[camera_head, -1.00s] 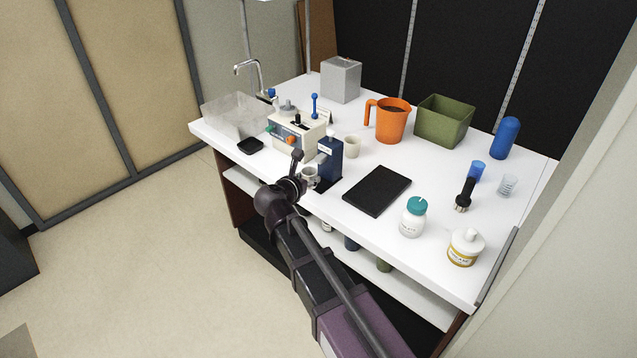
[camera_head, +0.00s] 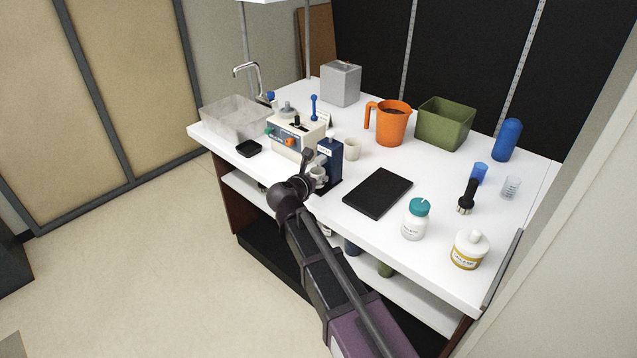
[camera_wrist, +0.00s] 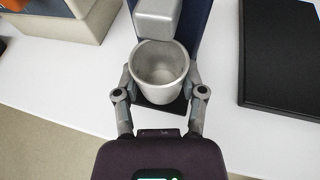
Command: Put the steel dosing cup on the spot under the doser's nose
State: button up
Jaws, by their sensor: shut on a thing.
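The steel dosing cup (camera_wrist: 160,86) is a grey, open-topped, empty cup in the wrist view. My gripper (camera_wrist: 160,92) is shut on it, with one finger on each side. The cup is upright, just in front of and partly below the grey nose of the blue doser (camera_wrist: 192,22). The doser's dark base plate (camera_wrist: 163,112) shows around the cup's bottom; I cannot tell whether the cup touches it. In the head view the blue doser (camera_head: 329,163) stands at the counter's front edge, and my gripper (camera_head: 315,180) reaches it from the front, mostly hiding the cup.
A black flat pad (camera_head: 378,193) lies right of the doser. A cream machine (camera_head: 296,138) with coloured knobs stands to its left. A pale cup (camera_head: 353,149) is behind the doser. An orange jug (camera_head: 388,124) and a green bin (camera_head: 445,124) stand farther back.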

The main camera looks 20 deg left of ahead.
jog(key=shift+w+d+f, duration=0.1)
jog(key=shift+w+f, duration=0.35)
jog(key=shift+f+b, duration=0.2)
jog(key=shift+b, duration=0.2)
jog(key=o, duration=1)
jog(key=shift+o, duration=0.2)
jog(key=shift+r, duration=0.15)
jog(key=shift+r+p, duration=0.15)
jog(key=shift+p, duration=0.15)
jog(key=p+v, duration=0.4)
jog(key=v, duration=0.8)
